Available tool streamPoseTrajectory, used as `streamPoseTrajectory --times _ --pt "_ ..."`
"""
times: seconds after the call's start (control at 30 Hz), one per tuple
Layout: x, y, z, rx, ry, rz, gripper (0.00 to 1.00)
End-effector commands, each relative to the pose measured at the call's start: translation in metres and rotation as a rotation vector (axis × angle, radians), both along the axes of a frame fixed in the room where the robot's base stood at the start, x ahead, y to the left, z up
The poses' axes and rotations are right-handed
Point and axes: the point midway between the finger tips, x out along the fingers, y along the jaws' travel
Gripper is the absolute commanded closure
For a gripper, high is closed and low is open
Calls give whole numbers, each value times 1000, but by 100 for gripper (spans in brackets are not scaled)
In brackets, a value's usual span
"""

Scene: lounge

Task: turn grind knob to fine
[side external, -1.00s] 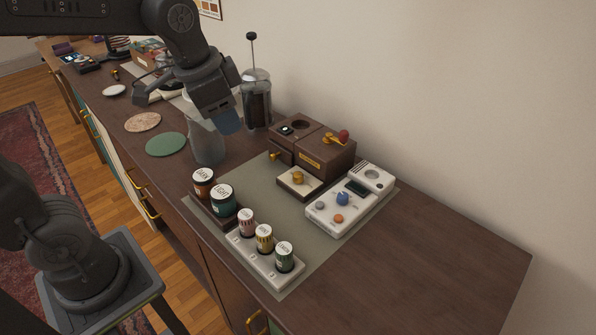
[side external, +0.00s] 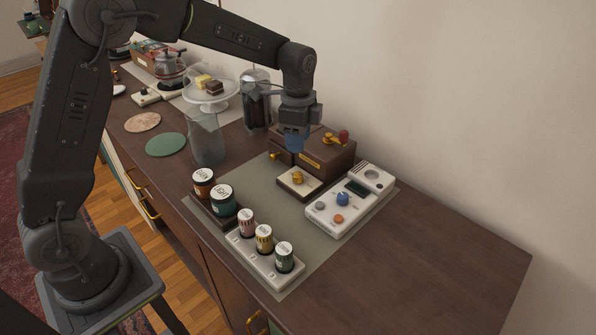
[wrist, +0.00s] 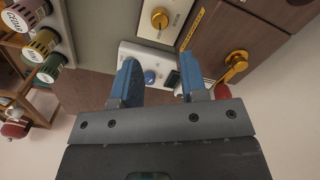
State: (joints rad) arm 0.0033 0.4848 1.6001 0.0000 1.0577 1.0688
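A brass knob (side external: 298,178) sits on a small cream-topped block on the grey-green mat. The same brass knob (wrist: 160,18) shows at the top of the wrist view. Behind it stands a dark wooden box (side external: 325,155) with a brass crank (side external: 335,138) ending in a red ball. I cannot read which knob is the grind knob. My gripper (side external: 293,145) is above the box's left part, with its blue fingers pointing down. In the wrist view my gripper (wrist: 159,85) has its fingers apart, with nothing held between them.
A white device (side external: 352,205) with a blue knob (side external: 342,198) and an orange button lies right of the brass knob. Labelled jars (side external: 222,200) and a white rack of small jars (side external: 262,262) stand at the front left. A glass jug (side external: 207,140) and French press (side external: 257,105) stand behind.

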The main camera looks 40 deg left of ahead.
Motion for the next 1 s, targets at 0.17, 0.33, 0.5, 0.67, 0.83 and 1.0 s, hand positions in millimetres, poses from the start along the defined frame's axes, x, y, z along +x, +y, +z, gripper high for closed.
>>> streamPoseTrajectory --times 0.17,0.33,0.5,0.67,0.83,1.0 --pt "-1 0 -40 0 4 1 60" --pt "-1 0 -71 0 4 2 60" --pt "-1 0 -92 0 2 2 60" --pt "0 0 -100 0 -1 2 60" --pt "0 0 -101 0 -1 2 60" --pt "0 0 -101 0 -1 2 67"
